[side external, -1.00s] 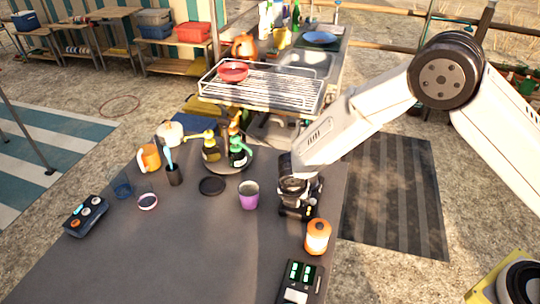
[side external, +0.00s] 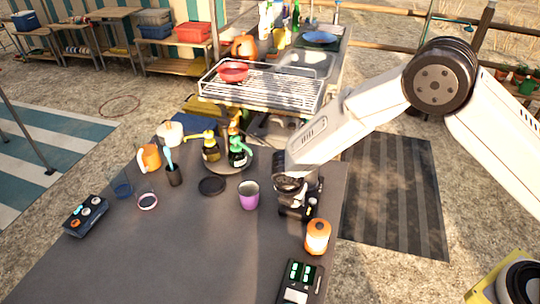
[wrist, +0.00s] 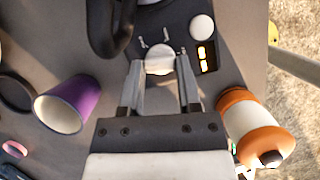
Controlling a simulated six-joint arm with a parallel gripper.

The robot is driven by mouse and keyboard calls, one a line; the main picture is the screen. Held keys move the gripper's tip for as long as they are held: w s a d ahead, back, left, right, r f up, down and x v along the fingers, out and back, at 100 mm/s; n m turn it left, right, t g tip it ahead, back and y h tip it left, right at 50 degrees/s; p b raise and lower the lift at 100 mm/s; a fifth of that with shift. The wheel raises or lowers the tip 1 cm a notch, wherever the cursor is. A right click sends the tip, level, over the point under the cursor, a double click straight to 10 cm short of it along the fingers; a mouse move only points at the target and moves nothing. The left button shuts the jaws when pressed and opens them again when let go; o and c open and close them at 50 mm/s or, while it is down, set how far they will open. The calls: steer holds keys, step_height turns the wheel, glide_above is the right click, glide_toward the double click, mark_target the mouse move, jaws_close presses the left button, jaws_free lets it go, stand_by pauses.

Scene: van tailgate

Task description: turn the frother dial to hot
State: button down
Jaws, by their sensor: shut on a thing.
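The frother (side external: 311,211) is a dark unit at the right edge of the grey counter, partly covered by my arm. In the wrist view its dark top (wrist: 178,18) carries a pale round dial (wrist: 160,62), with small white marks above it. My gripper (wrist: 160,66) is shut on the dial, one finger on each side. I cannot read which mark the dial points to. In the side view the fingertips and dial are hidden by my wrist.
A black curved handle (wrist: 110,28) rises at the left. A purple cup (wrist: 68,104) and an orange-and-white canister (wrist: 255,128) stand close on either side.

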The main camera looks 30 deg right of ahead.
steer(key=m+g, duration=0.1)
steer(key=m, duration=0.3)
steer(key=shift+w+h, duration=0.2)
steer(key=shift+h, duration=0.2)
steer(key=m+g, duration=0.2)
steer(key=m, duration=0.2)
steer(key=shift+w+m, duration=0.1)
steer(key=shift+m, duration=0.2)
steer(key=shift+c, duration=1.5)
jaws_free()
steer(key=shift+r, duration=0.1)
steer(key=v, duration=0.7)
steer(key=shift+a+r, duration=0.2)
steer(key=shift+r, duration=0.1)
